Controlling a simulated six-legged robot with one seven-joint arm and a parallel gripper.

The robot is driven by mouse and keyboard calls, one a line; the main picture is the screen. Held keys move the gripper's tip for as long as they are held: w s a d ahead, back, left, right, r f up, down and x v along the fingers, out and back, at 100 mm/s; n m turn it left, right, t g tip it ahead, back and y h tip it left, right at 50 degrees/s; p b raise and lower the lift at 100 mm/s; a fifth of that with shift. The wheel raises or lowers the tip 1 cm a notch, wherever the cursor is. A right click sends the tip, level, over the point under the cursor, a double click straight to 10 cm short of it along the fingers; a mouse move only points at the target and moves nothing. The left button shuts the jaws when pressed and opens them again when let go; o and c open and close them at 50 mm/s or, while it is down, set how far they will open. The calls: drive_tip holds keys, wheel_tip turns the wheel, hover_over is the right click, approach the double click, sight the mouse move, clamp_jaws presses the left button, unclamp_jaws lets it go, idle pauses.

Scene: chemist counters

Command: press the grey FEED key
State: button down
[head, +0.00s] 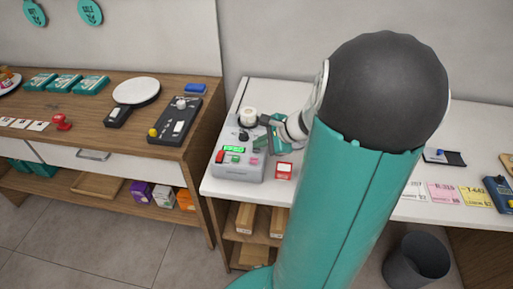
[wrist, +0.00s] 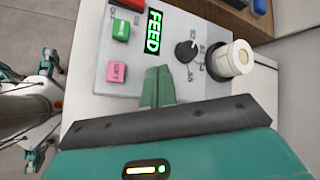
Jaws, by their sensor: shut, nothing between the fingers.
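The grey label machine (head: 238,168) stands on the white counter, and its panel also shows in the wrist view (wrist: 96,90). Its lit display (wrist: 154,33) reads FEED in green. A green key (wrist: 121,30) and a pink key (wrist: 116,72) sit beside the display. A black dial (wrist: 187,51) and a white roll (wrist: 230,59) are on the other side. I cannot make out a separate grey key; my fingers hide part of the panel. My gripper (wrist: 157,75) is shut and empty, its green fingertips over the panel near the display's end. Contact cannot be told.
A red and white box (head: 284,170) stands on the counter right of the machine. My arm hides much of the counter's middle. A dark bin (head: 416,262) stands at right.

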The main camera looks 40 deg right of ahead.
sight(260, 149)
drive_tip(key=shift+f, duration=0.1)
idle(0.3)
drive_tip(key=shift+r, duration=0.8)
wheel_tip(260, 149, up, 5)
idle(0.5)
idle(0.7)
